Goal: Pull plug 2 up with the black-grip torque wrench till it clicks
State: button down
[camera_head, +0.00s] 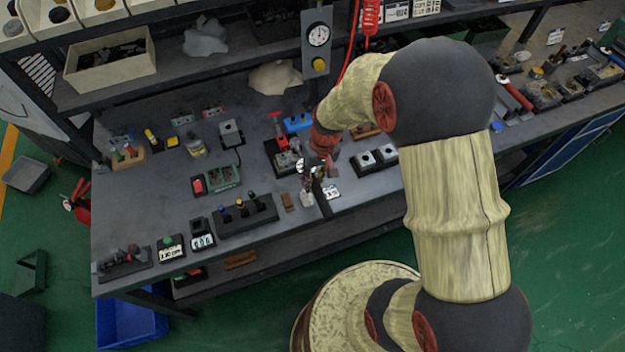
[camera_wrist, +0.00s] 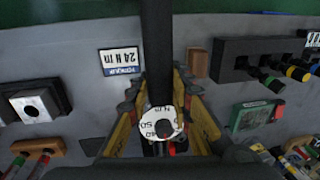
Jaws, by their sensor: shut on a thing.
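My gripper (camera_head: 318,170) is shut on the black-grip torque wrench (camera_head: 322,198). In the wrist view my yellow-sided fingers (camera_wrist: 163,118) close around the wrench (camera_wrist: 157,50) at its round white dial (camera_wrist: 160,123). Its black bar runs from there toward the bench's front edge. A metal block (camera_head: 287,160) in a dark tray lies just left of my gripper in the head view. Plug 2 cannot be made out; the gripper and dial cover the area beneath. I cannot tell whether the wrench touches a plug.
A "24 N m" label (camera_wrist: 121,61) lies beside the wrench bar. A black rack with several coloured grips (camera_head: 247,215) stands to the left in the head view. A gauge post (camera_head: 317,50) rises behind.

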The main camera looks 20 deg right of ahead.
jog(key=shift+f+b, duration=0.55)
jog(key=shift+f, duration=0.3)
dwell(0.4)
jog(key=shift+w+a+m+p, duration=0.15)
jog(key=shift+a+m+p, duration=0.4)
jog(key=shift+a+m, duration=0.55)
jog(key=shift+a, duration=0.2)
jog(key=shift+a, duration=0.15)
jog(key=shift+w+a+m+t+p, duration=0.15)
jog(key=shift+a+m+p, duration=0.2)
jog(key=shift+a, duration=0.15)
jog(key=shift+w+a+m+t+p, duration=0.15)
jog(key=shift+a+m+p, duration=0.2)
jog(key=shift+a, duration=0.15)
jog(key=shift+a, duration=0.1)
jog(key=shift+w+a+r+m+p, duration=0.1)
jog(key=shift+w+a+m+p, duration=0.15)
jog(key=shift+a+m+p, duration=0.2)
jog(key=shift+w+a+m+p, duration=0.2)
jog(key=shift+a+m+p, duration=0.15)
jog(key=shift+a+p, duration=0.15)
jog(key=shift+a, duration=0.1)
